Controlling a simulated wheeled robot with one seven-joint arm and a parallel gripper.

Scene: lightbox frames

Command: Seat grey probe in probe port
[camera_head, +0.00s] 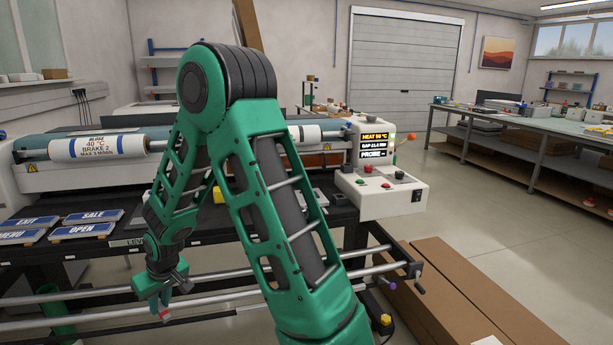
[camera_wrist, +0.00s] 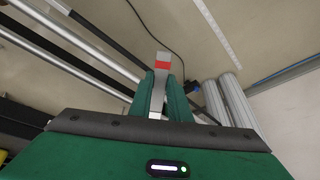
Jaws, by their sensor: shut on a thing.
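My gripper (camera_head: 164,302) hangs low at the front left of the head view, in front of the laminating machine and by its lower rails. It is shut on the grey probe, a slim pale grey bar with a red band. The wrist view shows the grey probe (camera_wrist: 161,57) between my two green fingers (camera_wrist: 163,88), its banded end sticking out past them. The control box (camera_head: 380,185) at the machine's right end has a display (camera_head: 375,145) reading HEAT 50 °C, a gap value and a PROBE line. I cannot make out the probe port.
Signs (camera_head: 86,229) lie on the black table at left. Metal rails (camera_head: 215,308) run along the machine's front, close to my gripper. A cardboard box (camera_head: 480,290) lies on the floor at right. A thin dark cable (camera_wrist: 152,35) shows past the probe. Open floor lies further right.

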